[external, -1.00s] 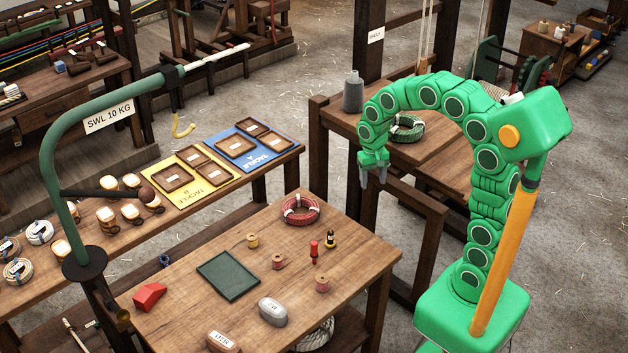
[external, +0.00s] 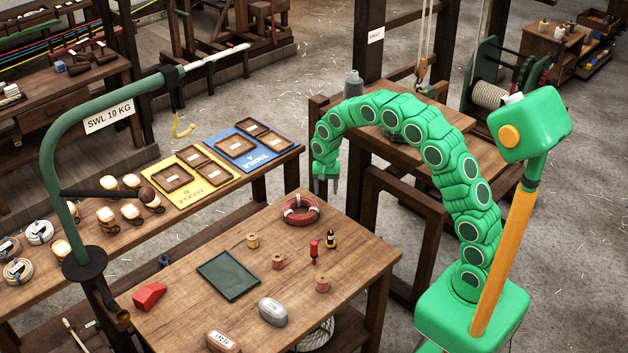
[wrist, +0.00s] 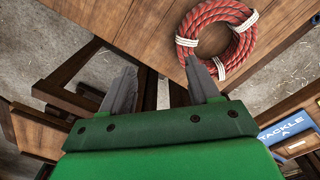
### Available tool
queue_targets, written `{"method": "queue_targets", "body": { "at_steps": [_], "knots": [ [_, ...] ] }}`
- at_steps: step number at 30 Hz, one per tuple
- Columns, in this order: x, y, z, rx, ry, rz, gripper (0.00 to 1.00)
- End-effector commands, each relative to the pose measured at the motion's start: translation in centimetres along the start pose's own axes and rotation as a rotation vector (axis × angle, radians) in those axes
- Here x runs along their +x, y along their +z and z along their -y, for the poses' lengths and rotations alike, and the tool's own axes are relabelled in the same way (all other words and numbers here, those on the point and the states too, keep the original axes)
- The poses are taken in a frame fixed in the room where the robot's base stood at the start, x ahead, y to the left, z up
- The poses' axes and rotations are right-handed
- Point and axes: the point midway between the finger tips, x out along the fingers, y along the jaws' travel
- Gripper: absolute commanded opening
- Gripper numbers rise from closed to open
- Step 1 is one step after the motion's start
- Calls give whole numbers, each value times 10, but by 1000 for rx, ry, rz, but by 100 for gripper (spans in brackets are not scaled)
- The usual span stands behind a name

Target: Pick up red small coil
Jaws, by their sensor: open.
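The red small coil (external: 300,209) is a ring of red rope bound with white ties. It lies flat near the back corner of the wooden table (external: 215,330). In the wrist view the red coil (wrist: 216,38) is at the upper right, ahead of the right finger. My gripper (external: 326,187) is open and empty, pointing down above and slightly right of the coil, by the table's back edge. In the wrist view its two grey fingers (wrist: 160,82) are apart, with the table edge and floor between and beyond them.
The table also holds a green tray (external: 228,276), several spools, a red-handled tool (external: 314,251), a red block (external: 149,296) and a grey oval block (external: 272,311). A bench with yellow and blue boards (external: 248,146) stands behind. Another wooden bench (external: 400,143) is at right.

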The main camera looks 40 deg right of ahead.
Motion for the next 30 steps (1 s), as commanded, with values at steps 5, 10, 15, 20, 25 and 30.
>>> {"method": "queue_targets", "body": {
  "at_steps": [5,10,15,20,25,30],
  "knots": [
    [29,-14,21,49,-6,-3,61],
    [44,-21,31,78,-11,-6,61],
    [52,-23,34,86,-12,-6,61],
    [67,-23,34,86,-13,-6,61],
    [75,-23,36,86,-15,-8,61],
    [88,-21,39,85,-14,-7,61]
  ]
}}
